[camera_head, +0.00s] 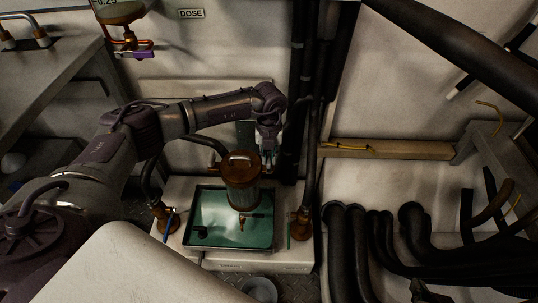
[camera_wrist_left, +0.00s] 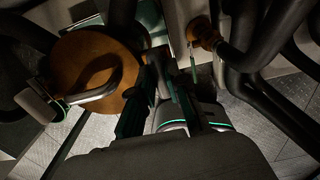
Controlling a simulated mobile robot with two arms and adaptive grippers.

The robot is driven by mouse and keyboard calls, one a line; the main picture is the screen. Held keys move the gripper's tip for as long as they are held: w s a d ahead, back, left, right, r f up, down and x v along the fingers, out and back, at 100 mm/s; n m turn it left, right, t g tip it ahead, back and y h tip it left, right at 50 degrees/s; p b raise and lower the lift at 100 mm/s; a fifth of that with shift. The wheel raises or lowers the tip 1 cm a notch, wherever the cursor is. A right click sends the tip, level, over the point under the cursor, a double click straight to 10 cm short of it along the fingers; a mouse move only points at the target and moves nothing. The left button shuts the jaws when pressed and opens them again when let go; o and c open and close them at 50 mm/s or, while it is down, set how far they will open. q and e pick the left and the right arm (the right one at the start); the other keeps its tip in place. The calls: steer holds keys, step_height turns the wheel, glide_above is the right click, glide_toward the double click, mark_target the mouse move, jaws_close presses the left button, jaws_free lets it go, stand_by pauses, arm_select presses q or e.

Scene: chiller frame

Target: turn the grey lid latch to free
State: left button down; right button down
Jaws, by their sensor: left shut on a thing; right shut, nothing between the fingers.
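The canister (camera_head: 242,190) has a round brown lid (camera_head: 241,162) and stands over a green-bottomed tray (camera_head: 192,222). In the left wrist view the lid (camera_wrist_left: 82,55) fills the left side, with a curved metal bar crossing it. My left gripper (camera_head: 267,158) points down at the lid's right edge. In the left wrist view its dark fingers (camera_wrist_left: 160,95) are close together beside the lid. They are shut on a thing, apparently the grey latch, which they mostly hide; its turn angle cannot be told. My right gripper (camera_head: 422,291) is low at the right, shut and empty, away from the canister.
Brown pipe fittings (camera_head: 163,215) (camera_head: 300,225) flank the tray. Dark vertical pipes (camera_head: 300,90) stand close behind the left gripper. Thick black hoses (camera_head: 345,245) crowd the lower right. A grey bucket (camera_head: 259,289) is on the floor in front.

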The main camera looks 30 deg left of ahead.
mark_target(269, 157)
arm_select(q)
steer(key=c, duration=1.2)
jaws_free()
steer(key=shift+o, duration=0.2)
step_height(269, 157, up, 12)
